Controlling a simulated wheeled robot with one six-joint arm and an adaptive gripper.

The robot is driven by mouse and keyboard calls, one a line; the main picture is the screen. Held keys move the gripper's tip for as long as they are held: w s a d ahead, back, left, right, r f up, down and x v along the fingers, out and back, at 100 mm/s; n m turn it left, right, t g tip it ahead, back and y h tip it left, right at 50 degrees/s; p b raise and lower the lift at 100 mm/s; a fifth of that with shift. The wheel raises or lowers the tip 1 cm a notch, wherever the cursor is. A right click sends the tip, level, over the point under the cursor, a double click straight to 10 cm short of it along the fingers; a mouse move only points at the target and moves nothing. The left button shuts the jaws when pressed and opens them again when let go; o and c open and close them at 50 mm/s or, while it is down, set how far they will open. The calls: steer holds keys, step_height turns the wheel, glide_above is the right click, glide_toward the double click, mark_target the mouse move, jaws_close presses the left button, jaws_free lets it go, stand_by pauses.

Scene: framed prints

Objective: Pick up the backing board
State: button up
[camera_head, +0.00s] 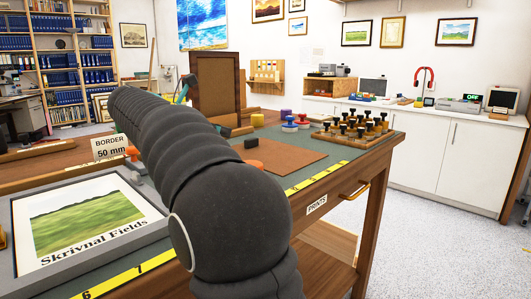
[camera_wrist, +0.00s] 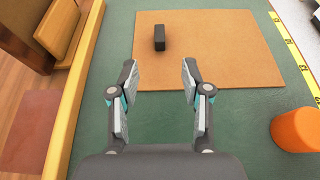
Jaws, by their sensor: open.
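The backing board appears to be the flat brown board (camera_head: 290,158) lying on the green work mat. In the wrist view the board (camera_wrist: 235,50) lies ahead of my gripper, with a small black block (camera_wrist: 160,38) on its left part. The block also shows in the head view (camera_head: 251,143); whether it is fixed to the board is unclear. My gripper (camera_wrist: 160,68) is open and empty, its fingertips apart over the board's near edge, left of its middle. The block lies beyond the gap between the fingertips. In the head view my arm hides most of the gripper.
An orange knob (camera_wrist: 298,130) stands right of my gripper, near the yellow ruler (camera_wrist: 297,58). A wooden rail (camera_wrist: 75,80) runs along the left. A tray of dark-topped stamps (camera_head: 355,130) and a framed print (camera_head: 85,220) are on the bench.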

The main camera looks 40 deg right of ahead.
mark_target(247, 140)
steer(key=x, duration=0.5)
steer(key=shift+w+d+f, duration=0.1)
steer(key=shift+d+f, duration=0.1)
steer(key=shift+d, duration=0.05)
steer(key=shift+f+b+x, duration=0.25)
steer(key=shift+b+x, duration=0.5)
steer(key=shift+x, duration=1.95)
steer(key=shift+a, duration=0.15)
jaws_close()
